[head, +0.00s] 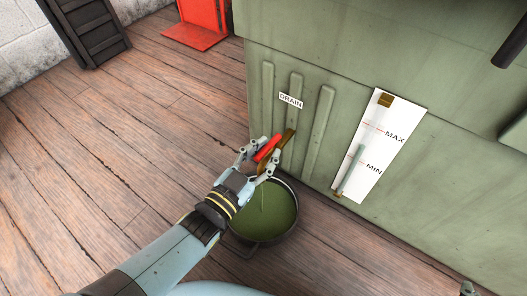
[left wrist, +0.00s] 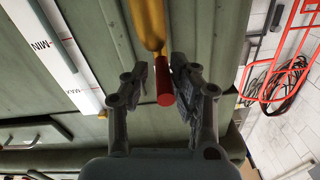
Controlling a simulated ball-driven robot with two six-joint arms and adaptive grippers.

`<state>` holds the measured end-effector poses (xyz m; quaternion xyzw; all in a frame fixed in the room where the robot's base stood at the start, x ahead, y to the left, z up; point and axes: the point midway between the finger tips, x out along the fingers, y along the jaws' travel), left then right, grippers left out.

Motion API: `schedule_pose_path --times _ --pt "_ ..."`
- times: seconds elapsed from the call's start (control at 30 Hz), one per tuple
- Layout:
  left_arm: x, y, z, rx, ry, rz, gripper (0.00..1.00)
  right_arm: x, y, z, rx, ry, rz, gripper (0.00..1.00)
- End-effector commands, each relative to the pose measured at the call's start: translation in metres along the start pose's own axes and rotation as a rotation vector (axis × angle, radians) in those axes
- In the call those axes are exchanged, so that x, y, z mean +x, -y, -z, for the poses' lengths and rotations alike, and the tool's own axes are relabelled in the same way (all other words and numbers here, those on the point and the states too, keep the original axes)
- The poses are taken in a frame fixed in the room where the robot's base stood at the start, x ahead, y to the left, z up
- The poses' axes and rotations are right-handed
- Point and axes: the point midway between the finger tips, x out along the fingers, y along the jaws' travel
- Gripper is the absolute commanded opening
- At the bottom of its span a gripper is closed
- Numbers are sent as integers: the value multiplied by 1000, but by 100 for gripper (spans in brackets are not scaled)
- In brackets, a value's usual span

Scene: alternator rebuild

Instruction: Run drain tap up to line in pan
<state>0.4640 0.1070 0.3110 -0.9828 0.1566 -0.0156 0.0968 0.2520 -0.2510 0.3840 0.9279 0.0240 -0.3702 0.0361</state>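The drain tap, with a brass body (head: 289,138) and red handle (head: 267,148), sits low on the green housing below the DRAIN label (head: 291,100). My left gripper (head: 259,157) has its fingers either side of the red handle. In the left wrist view the red handle (left wrist: 164,84) lies between the fingers with a narrow gap showing, so the gripper looks open. The round dark pan (head: 297,192) stands on the floor below, holding green liquid (head: 275,220). A thin stream (head: 262,199) falls into it. I cannot make out a line in the pan. A small grey tip (head: 467,288), perhaps my right gripper, shows at bottom right.
A white sight gauge (head: 380,150) with MAX and MIN marks is on the housing; its green column tops out between them. A red stand (head: 200,25) and dark rack (head: 88,28) are at the back. The plank floor (head: 110,150) at left is clear.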

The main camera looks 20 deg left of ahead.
Motion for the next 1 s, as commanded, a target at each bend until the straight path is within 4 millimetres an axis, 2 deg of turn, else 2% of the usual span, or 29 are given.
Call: schedule_pose_path --times 0.37,0.47,0.57,0.8,1.0 --pt "-3 0 -1 0 3 0 38 2 -1 2 -3 -6 0 0" --pt "-11 0 -2 0 5 -1 38 2 -1 2 -3 -5 0 0" --pt "-28 0 -2 0 5 -1 38 2 0 2 -2 -4 0 0" --pt "-83 0 -2 0 7 -1 38 1 0 2 -1 -3 0 0" --pt "-113 1 -2 0 5 0 38 1 0 2 -1 -3 0 0"
